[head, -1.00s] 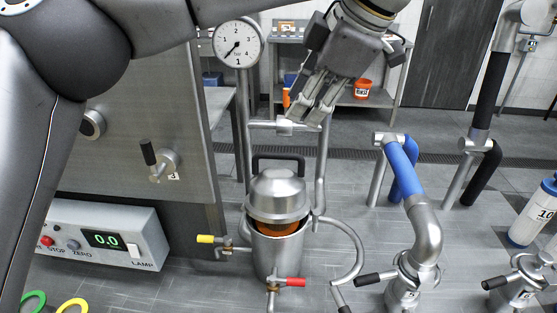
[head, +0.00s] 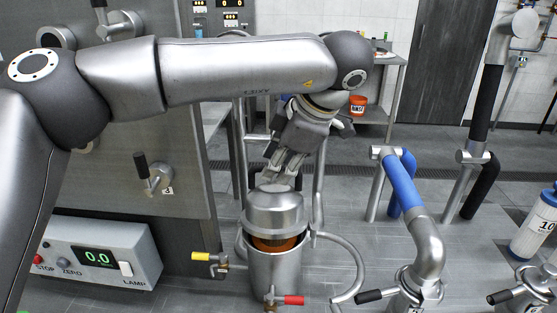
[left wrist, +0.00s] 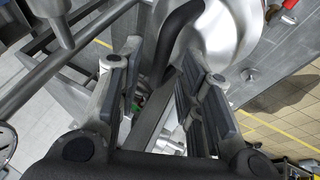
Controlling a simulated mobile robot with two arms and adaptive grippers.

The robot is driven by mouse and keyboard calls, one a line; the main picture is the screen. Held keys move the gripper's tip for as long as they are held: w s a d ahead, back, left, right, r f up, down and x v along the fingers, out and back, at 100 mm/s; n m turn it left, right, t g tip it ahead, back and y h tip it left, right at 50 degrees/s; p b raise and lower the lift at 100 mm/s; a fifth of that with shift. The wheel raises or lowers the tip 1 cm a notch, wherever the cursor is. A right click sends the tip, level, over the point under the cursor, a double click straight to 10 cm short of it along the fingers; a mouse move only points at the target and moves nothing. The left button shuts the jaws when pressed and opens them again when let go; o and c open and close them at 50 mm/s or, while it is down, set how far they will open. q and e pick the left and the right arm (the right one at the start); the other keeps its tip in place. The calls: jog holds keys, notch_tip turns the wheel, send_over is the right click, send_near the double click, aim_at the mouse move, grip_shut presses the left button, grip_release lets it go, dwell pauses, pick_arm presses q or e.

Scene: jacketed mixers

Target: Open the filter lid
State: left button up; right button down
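The filter lid (head: 275,214) is a domed metal cover above the cylindrical filter housing (head: 272,272). An orange band (head: 275,244) shows between lid and housing. My left gripper (head: 280,180) is just above and behind the lid, pointing down, and hides most of its black handle. In the left wrist view my left gripper (left wrist: 165,70) is open, its two fingers well apart. The black bar handle (left wrist: 178,42) shows between and beyond the fingertips, with the shiny lid (left wrist: 232,35) to its right. I cannot tell whether a finger touches the handle. My right gripper is not in view.
A yellow-handled valve (head: 201,256) and a red-handled valve (head: 292,300) project from the housing. Upright pipes stand close behind it. A blue-sleeved pipe (head: 405,185) stands to the right. A control box (head: 95,255) is at the lower left.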

pick_arm(q)
jog(key=shift+f, duration=0.15)
jog(key=shift+c, duration=0.4)
grip_shut()
jog(key=shift+w, duration=0.15)
jog(key=shift+w+r+p, duration=0.4)
jog(key=shift+r+p, duration=0.05)
jog(key=shift+p, duration=0.2)
jog(key=w+p, duration=0.7)
jog(key=w, duration=0.2)
jog(key=shift+r, duration=0.25)
jog(key=shift+a, duration=0.1)
